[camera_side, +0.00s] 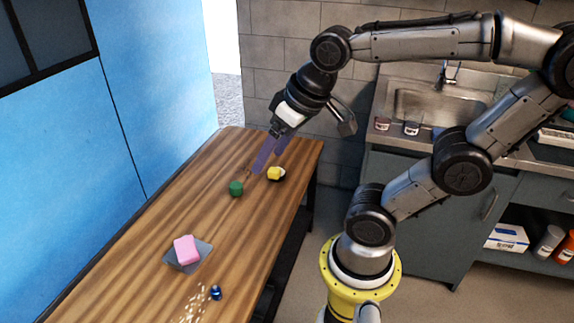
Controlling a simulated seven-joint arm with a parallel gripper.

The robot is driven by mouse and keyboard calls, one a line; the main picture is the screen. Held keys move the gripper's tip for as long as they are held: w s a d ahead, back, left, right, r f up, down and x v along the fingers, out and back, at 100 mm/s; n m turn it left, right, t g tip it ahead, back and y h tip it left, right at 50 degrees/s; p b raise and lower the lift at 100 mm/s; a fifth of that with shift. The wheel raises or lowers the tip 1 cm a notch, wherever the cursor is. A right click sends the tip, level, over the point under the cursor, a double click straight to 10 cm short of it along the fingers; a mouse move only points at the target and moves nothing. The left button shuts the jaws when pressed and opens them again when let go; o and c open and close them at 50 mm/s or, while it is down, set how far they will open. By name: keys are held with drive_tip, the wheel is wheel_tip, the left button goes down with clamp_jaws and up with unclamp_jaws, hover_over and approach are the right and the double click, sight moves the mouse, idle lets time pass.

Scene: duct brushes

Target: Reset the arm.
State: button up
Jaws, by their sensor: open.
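My gripper (271,153) hangs above the far part of the wooden table (150,247), its purple fingers pointing down and to the left. It is open, and nothing shows between the fingers. A dark green object (236,188) lies on the table just below and left of the fingertips. A yellow piece (274,173) sits on a small dark and white dish (283,178) just right of them. Whether the fingers touch anything below cannot be told from this angle.
A pink block (185,249) lies on a grey square (203,257) nearer the front. A small blue object (215,293) stands beside scattered pale bits (192,308). A blue wall (75,130) borders the table's left. A sink (430,105) and counter stand at the back right.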

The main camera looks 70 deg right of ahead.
drive_tip(key=s+n, duration=0.1)
drive_tip(key=s+a+f, duration=0.1)
drive_tip(key=s+n, duration=0.1)
drive_tip(key=shift+s+a+f+n, duration=0.1)
drive_tip(key=shift+a+f+n, duration=0.05)
drive_tip(key=shift+f+n, duration=0.15)
idle(1.0)
drive_tip(key=shift+o, duration=1.1)
